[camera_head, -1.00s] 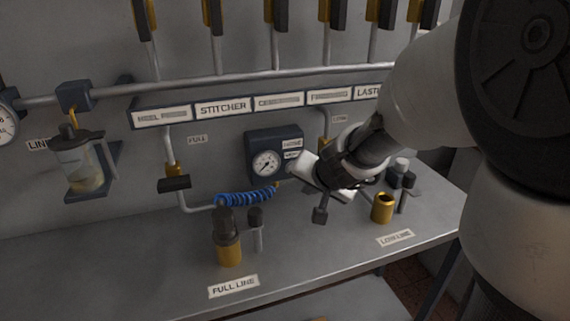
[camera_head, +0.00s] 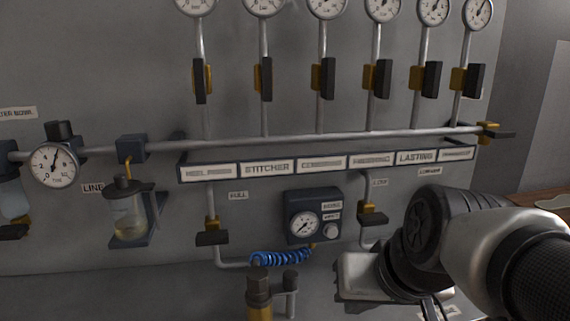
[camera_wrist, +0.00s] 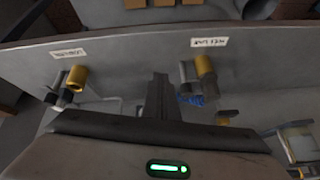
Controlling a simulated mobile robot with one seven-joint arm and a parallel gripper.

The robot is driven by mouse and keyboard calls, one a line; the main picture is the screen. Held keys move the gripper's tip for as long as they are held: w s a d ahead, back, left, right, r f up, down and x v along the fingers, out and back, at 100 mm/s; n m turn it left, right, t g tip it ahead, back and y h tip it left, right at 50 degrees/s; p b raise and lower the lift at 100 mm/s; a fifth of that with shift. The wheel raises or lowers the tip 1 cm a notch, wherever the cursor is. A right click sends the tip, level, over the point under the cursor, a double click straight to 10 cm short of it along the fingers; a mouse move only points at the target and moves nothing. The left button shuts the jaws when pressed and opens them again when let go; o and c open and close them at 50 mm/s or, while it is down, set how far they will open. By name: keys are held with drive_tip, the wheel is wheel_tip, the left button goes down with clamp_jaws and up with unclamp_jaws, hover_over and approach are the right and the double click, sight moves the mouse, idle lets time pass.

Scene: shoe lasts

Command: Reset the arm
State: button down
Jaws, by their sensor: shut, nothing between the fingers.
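My arm is bent at the lower right of the head view, its wrist in front of the bench. In the wrist view my gripper (camera_wrist: 160,82) is shut, its two fingers together, with nothing between them. It hangs above the bench (camera_wrist: 120,82), clear of the fittings. A brass fitting (camera_wrist: 76,78) is to the left of the fingers in that view, and another brass fitting (camera_wrist: 204,66) is to the right. My fingertips cannot be made out clearly in the head view.
A grey wall panel carries a pipe (camera_head: 330,136) with several gauges and black-handled valves above. A regulator box (camera_head: 314,216) with a dial, a blue coiled hose (camera_head: 280,258) and a glass bowl (camera_head: 129,217) are below. Brass fitting (camera_head: 260,311) stands on the bench.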

drive_tip(key=s+d+h, duration=0.2)
drive_tip(key=s+d, duration=0.1)
drive_tip(key=s, duration=0.2)
wheel_tip(320, 180, up, 21)
drive_tip(key=p, duration=2.1)
drive_tip(key=shift+w+y, duration=0.3)
drive_tip(key=shift+w, duration=0.1)
